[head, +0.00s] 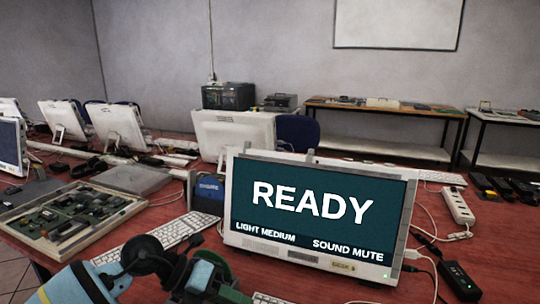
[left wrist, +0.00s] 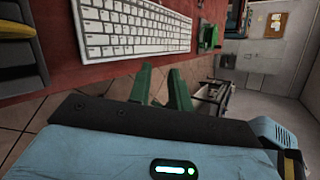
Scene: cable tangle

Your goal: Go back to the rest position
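My left arm (head: 85,282) comes in at the lower left of the head view, in front of the desk. Its gripper shows in the left wrist view (left wrist: 161,76), with two green fingers apart and nothing visible between them. The fingers lie beside the red desk's edge, over the tiled floor, apart from the white keyboard (left wrist: 130,27). My right gripper is in neither view.
A monitor reading READY (head: 312,206) stands on the red desk (head: 480,264). A circuit board tray (head: 70,215) lies at left. A power strip (head: 457,206), cables and a black adapter (head: 459,280) lie at right. Several monitors stand behind.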

